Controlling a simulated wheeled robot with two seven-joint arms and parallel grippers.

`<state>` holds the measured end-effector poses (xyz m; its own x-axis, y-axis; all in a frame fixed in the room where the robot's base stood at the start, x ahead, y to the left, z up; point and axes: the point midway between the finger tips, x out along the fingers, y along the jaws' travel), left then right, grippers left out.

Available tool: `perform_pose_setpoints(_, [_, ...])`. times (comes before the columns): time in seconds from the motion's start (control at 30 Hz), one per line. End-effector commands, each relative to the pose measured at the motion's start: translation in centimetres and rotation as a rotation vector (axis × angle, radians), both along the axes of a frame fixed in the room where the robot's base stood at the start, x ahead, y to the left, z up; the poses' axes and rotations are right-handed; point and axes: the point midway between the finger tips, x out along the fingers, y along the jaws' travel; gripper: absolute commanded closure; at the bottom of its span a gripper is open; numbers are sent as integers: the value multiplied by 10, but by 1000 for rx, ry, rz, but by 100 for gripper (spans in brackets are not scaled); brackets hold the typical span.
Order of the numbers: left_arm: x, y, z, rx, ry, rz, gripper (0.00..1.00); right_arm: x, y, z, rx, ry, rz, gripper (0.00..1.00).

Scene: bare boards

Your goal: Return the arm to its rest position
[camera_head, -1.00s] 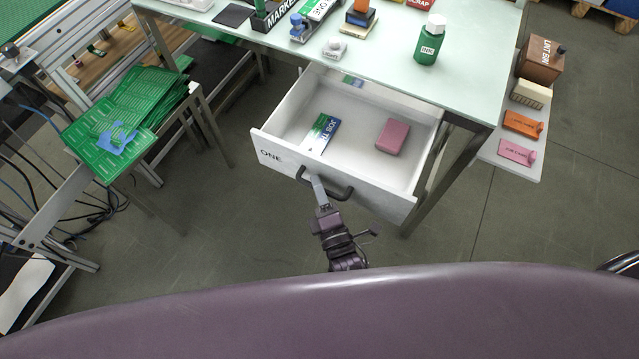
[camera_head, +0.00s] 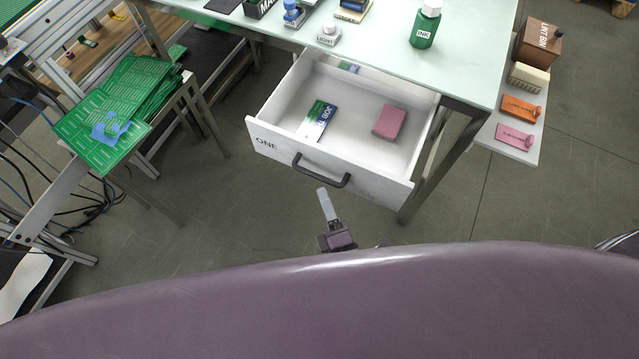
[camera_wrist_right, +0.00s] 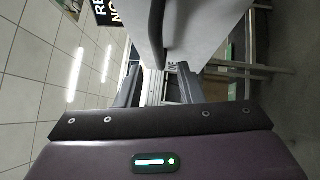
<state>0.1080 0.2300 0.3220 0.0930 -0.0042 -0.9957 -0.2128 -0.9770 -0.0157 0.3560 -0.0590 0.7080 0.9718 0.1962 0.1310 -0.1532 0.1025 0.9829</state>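My right gripper (camera_head: 326,196) shows in the head view just below and in front of the drawer's black handle (camera_head: 321,171), apart from it. In the right wrist view its two fingers (camera_wrist_right: 158,72) stand apart with a gap between them, and the dark handle (camera_wrist_right: 156,25) lies beyond the tips. The gripper is open and empty. The white drawer (camera_head: 272,139), marked ONE, is pulled out under the table. My left gripper is not in view.
The drawer holds a pink block (camera_head: 389,122) and a green, white and blue box (camera_head: 317,121). A green ink bottle (camera_head: 424,26) stands on the pale table (camera_head: 470,55). Green boards (camera_head: 120,100) lie on a stand at left. The floor before the drawer is clear.

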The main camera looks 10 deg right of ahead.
Motion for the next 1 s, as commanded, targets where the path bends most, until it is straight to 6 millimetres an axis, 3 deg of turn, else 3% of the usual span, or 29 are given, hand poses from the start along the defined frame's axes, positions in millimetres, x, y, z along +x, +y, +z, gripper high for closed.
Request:
perform_pose_setpoints(0.2, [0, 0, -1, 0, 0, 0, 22, -12, -2, -1, 1, 0, 1, 66])
perform_pose_setpoints(0.77, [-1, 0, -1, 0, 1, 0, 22, -11, -3, -4, 6, 12, 3, 66])
perform_pose_setpoints(0.87, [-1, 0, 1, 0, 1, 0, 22, -10, -7, -27, 47, 89, 13, 66])
perform_pose_setpoints(0.97, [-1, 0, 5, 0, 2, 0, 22, -13, -21, -78, 148, 269, 17, 66])
perform_pose_setpoints(1.0, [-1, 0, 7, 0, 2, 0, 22, -15, -29, -104, 205, 364, 5, 66])
